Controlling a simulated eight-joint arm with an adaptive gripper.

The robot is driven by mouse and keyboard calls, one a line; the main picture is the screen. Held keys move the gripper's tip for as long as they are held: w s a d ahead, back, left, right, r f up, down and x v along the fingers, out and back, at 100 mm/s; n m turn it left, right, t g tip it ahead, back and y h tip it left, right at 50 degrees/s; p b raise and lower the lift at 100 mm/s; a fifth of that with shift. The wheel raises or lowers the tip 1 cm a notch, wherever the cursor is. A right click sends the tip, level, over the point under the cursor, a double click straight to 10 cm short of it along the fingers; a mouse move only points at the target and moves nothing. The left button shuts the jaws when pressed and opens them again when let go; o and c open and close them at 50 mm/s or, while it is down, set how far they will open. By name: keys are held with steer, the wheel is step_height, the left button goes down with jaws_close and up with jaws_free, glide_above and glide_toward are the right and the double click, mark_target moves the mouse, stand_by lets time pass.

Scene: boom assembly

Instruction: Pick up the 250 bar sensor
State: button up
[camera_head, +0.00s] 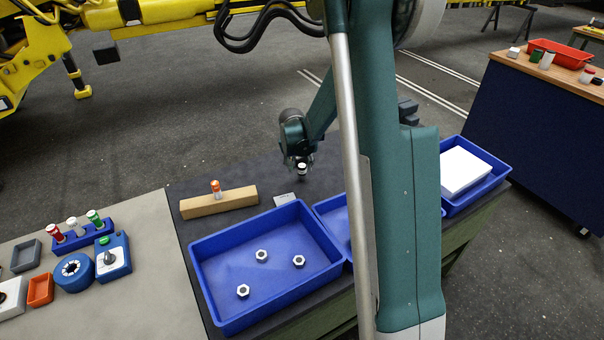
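No pressure marking is legible here, so I cannot tell which part is the 250 bar sensor. A small orange-topped part (215,187) stands upright on a wooden block (228,203) on the dark bench. A blue rack (84,236) on the left holds upright parts with red (54,232), white (74,226) and green (94,217) tops. My gripper (302,166) points down over the back of the bench, right of the wooden block. A small black-and-white piece (302,171) shows at its tip; I cannot tell whether it is held. The fingers are too small to judge.
A blue tray (203,287) with three nuts lies in front. Another blue tray (335,214) is partly hidden by my arm. A blue tray with a white block (464,170) is at right. A small grey plate (284,200) lies behind the front tray.

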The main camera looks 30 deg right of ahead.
mark_target(301, 167)
steer(key=shift+f, duration=0.1)
stand_by(0.3)
steer(key=shift+x, duration=2.6)
steer(key=shift+w+d, duration=0.1)
steer(key=shift+d, duration=0.05)
steer(key=shift+c, duration=0.2)
steer(key=c, duration=1)
